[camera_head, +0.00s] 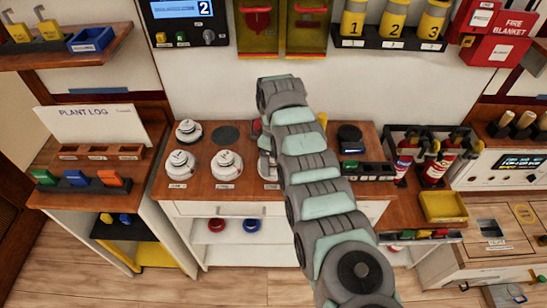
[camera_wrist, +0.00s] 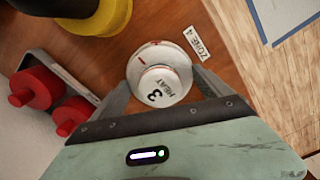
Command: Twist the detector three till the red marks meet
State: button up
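A white round detector (camera_wrist: 163,86) marked "HEAT 3" sits on a round white base (camera_wrist: 148,58) on the wooden top in the wrist view. A short red mark shows on the base's left rim, and another red mark shows near its top edge, so the two look apart. In the head view my arm hides most of the gripper and this detector; only a pale edge (camera_head: 267,171) shows.
More white detectors (camera_head: 180,163) (camera_head: 226,164) (camera_head: 188,131) stand to the left, near an empty dark disc (camera_head: 225,136). Red knobs (camera_wrist: 36,88) sit lower in the wrist view.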

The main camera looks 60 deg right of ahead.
jog(key=c, duration=0.9)
jog(key=shift+w+a+m, duration=0.1)
jog(key=shift+w+m, duration=0.05)
jog(key=shift+m, duration=1.05)
jog(key=m, duration=0.3)
jog(key=shift+f, duration=0.1)
jog(key=shift+s+m, duration=0.2)
jog(key=shift+m, duration=0.4)
jog(key=o, duration=1.3)
jog(key=shift+c, duration=0.2)
